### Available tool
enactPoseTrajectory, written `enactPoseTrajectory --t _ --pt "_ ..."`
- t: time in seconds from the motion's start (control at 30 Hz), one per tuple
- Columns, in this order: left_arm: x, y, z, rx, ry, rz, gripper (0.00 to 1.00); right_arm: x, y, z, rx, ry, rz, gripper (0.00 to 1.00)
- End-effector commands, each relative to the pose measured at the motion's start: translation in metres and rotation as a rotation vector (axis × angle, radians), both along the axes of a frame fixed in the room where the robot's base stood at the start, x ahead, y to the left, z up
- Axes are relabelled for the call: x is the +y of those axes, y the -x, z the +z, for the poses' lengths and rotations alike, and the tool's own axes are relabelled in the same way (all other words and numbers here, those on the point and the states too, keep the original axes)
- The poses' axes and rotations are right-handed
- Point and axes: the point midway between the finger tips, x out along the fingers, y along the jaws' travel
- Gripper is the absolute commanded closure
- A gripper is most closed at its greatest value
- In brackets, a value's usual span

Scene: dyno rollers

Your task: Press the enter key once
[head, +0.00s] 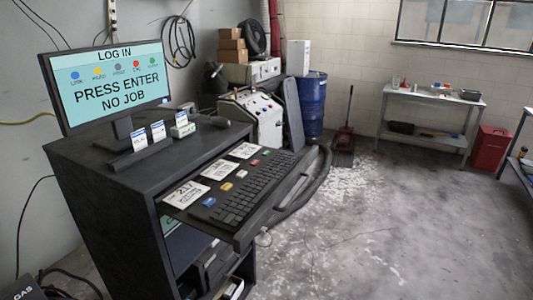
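A dark keyboard (248,194) lies on the pulled-out tray (281,199) of a black cabinet. Its keys are too small to tell which one is enter. A row of coloured blocks or buttons, blue, yellow, red and green, runs along the keyboard's far side. A monitor (108,84) on the cabinet top reads "LOG IN", "PRESS ENTER" and "NO JOB". Neither of my grippers is in the head view.
The black cabinet (112,186) stands at the left with small boxes, cards and a mouse on top. A black hose lies beside the cabinet. The floor at right is mostly clear.

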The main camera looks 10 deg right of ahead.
Motion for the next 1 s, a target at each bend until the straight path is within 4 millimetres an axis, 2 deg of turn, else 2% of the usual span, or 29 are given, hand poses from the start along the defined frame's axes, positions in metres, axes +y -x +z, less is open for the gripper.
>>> enactPoseTrajectory --t 0.03,0.1,1.0 --pt "0.0001 0.0000 0.0000 0.000 0.000 0.000 0.65 -0.0001 0.0001 0.0000 0.000 0.000 0.000 0.88" --pt "0.0001 0.0000 0.0000 0.000 0.000 0.000 0.65 -0.0001 0.0001 0.0000 0.000 0.000 0.000 1.00" --pt "0.0005 0.0004 0.0000 0.001 0.000 0.000 0.65 -0.0003 0.0003 0.0000 0.001 0.000 0.000 1.00"
